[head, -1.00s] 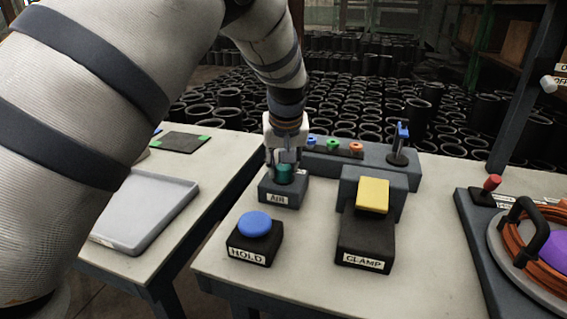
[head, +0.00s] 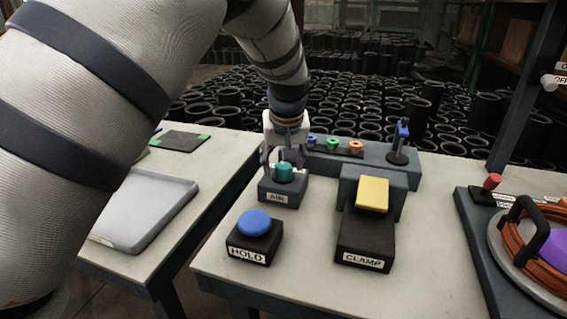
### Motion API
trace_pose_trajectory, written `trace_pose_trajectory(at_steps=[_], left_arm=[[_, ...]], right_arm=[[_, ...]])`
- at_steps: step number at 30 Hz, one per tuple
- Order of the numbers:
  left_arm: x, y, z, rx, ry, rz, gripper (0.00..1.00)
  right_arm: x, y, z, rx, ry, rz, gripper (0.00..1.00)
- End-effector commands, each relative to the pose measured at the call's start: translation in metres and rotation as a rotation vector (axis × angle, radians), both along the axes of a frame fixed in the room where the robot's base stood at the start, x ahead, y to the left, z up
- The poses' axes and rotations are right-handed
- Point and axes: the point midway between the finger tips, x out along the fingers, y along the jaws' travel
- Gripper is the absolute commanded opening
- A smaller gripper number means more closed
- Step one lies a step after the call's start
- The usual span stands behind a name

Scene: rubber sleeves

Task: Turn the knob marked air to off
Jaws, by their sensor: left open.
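The air control is a dark grey box with an AIR label (head: 278,198) on its front, near the back left of the table. A teal knob (head: 284,173) stands on top of it. My left gripper (head: 284,158) is open, pointing down just above and behind the knob, with its fingers spread to either side. I cannot tell whether a finger touches the knob. The knob's marks are too small to read. My right gripper is not in view.
The HOLD box with a blue button (head: 255,223) stands in front. The CLAMP box with a yellow paddle (head: 372,194) is at the right. A row of small coloured buttons (head: 333,145) and a blue-topped lever (head: 402,135) are behind. A grey tray (head: 145,212) lies at the left.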

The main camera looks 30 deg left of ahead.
Motion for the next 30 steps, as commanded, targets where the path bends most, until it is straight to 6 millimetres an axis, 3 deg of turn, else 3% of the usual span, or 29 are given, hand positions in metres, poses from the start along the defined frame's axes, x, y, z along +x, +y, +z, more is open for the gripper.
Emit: trace_pose_trajectory(at_steps=[9,13,18,30], left_arm=[[-0.024,-0.018,0.076,0.002,-0.005,-0.001,0.52],[-0.031,-0.024,0.097,0.000,-0.002,0.000,0.52],[-0.035,-0.027,0.106,-0.001,0.001,0.000,0.52],[-0.035,-0.027,0.106,-0.001,0.001,0.000,0.52]], right_arm=[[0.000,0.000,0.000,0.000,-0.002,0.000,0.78],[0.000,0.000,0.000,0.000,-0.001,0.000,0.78],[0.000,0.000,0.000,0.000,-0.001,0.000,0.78],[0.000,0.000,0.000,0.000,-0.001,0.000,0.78]])
